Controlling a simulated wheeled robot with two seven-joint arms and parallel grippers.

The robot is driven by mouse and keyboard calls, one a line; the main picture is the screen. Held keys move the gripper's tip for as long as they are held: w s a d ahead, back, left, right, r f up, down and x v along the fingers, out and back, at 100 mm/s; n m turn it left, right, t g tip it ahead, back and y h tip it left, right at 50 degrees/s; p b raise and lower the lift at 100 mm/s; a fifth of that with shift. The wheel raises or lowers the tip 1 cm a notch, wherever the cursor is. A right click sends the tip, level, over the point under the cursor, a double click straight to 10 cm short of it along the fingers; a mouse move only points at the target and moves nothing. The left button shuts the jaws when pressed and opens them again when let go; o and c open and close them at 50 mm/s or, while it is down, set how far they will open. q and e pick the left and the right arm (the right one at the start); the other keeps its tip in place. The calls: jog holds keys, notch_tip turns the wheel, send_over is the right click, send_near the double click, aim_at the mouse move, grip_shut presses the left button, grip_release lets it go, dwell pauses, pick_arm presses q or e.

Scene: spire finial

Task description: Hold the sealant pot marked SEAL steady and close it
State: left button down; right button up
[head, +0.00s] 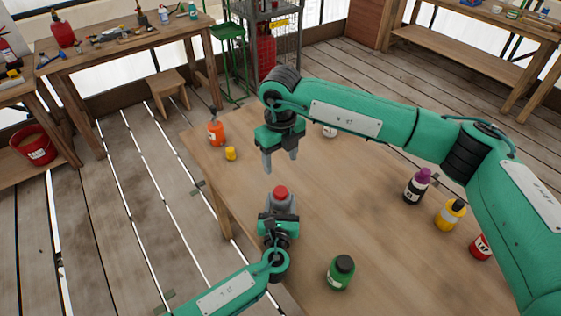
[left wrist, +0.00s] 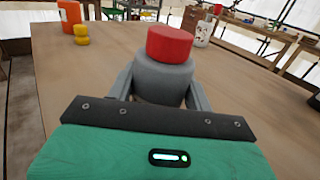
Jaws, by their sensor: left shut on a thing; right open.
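A grey pot (head: 280,200) with a red cap (head: 281,192) stands upright on the wooden table, near its left edge. No label shows on it, so I cannot tell whether it is marked SEAL. My left gripper (left wrist: 162,98) is shut around the pot's grey body, which shows large in the left wrist view (left wrist: 163,80). The red cap (left wrist: 170,44) sits on top and looks slightly off to one side there; how tight it is cannot be told. My right gripper (head: 281,166) is open and empty, pointing down above and a little behind the cap.
On the table (head: 330,225) stand an orange bottle (head: 216,133), a small yellow pot (head: 231,153), a white container (head: 329,131), a green jar (head: 341,272), a black bottle with a purple cap (head: 416,187), a yellow bottle (head: 450,214) and a red can (head: 481,246). The table's middle is clear.

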pick_arm(q)
jog(key=c, duration=0.5)
grip_release()
jog(key=shift+s, duration=0.1)
jog(key=s, duration=0.4)
jog(key=s+b, duration=0.1)
jog(key=s, duration=0.3)
jog(key=s+a+b, duration=0.1)
jog(key=s, duration=0.3)
jog(key=shift+s+f, duration=0.1)
jog(key=shift+s, duration=0.7)
